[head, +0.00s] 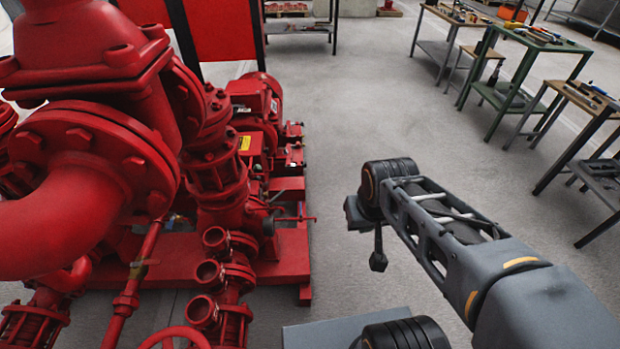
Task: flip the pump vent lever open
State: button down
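The red pump set (225,165) fills the left half of the head view. A thin red lever-like rod (295,218) sticks out to the right from the pump's side, roughly level. I cannot tell for sure whether it is the vent lever. My gripper (378,262) appears as a small dark shape hanging below the far end of my arm. It is over open floor, to the right of the rod and apart from the pump set. Its fingers are too small and dark to tell whether they are open or shut.
Large red flanged pipes (85,165) and a red handwheel (175,337) stand at the left and lower left. A green-framed workbench (535,38) and other tool-laden tables stand at the right. A shelf (300,22) stands at the back. The grey floor (340,100) between is clear.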

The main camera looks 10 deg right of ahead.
aim_at(270, 203)
jog(key=z, duration=1.15)
jog(key=i, duration=2.55)
jog(key=u, duration=4.3)
jog(key=i, duration=0.5)
jog(key=u, duration=0.05)
